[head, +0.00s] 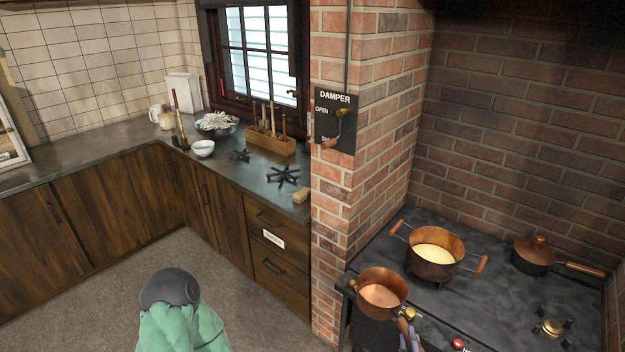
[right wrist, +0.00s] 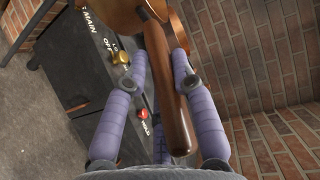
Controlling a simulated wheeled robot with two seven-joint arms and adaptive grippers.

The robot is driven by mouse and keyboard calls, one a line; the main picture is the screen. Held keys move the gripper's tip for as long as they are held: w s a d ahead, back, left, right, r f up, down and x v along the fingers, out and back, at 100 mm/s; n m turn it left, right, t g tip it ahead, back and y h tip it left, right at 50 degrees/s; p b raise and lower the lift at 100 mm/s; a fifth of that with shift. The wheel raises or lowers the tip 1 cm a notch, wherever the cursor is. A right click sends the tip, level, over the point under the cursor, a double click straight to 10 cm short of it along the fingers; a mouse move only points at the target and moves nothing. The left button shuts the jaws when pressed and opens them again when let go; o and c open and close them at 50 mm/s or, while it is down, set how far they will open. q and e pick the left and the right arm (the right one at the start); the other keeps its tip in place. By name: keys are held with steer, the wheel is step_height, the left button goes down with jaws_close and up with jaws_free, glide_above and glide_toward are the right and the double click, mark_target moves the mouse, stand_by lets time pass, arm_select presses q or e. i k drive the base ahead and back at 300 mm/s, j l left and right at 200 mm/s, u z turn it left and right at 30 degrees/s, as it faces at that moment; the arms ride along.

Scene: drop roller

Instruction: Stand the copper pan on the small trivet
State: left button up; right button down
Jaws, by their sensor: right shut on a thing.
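The copper pan (head: 382,291), empty with a wooden handle, is held up over the front left edge of the stove in the head view. My right gripper (head: 409,335) is at its handle, partly cut off by the bottom edge. In the right wrist view its purple fingers (right wrist: 160,72) close around the brown handle (right wrist: 168,85), and part of the pan's copper body (right wrist: 112,14) shows at the top. The small black trivet (head: 241,155) lies on the dark counter, well away from the pan. A larger black trivet (head: 283,175) lies nearer. My left gripper is out of view.
A brick pillar (head: 352,190) with a damper lever panel stands between counter and stove. A two-handled copper pot (head: 434,268) and a lidded pan (head: 533,256) stand on the stove.

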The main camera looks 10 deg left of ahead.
mark_target(240, 159)
steer(key=i+j+u, duration=0.15)
steer(key=j, duration=0.35)
steer(key=i+j+u, duration=0.15)
steer(key=i+j, duration=0.2)
steer(key=i+j+u, duration=0.1)
steer(key=i+j, duration=0.2)
steer(key=j, duration=0.2)
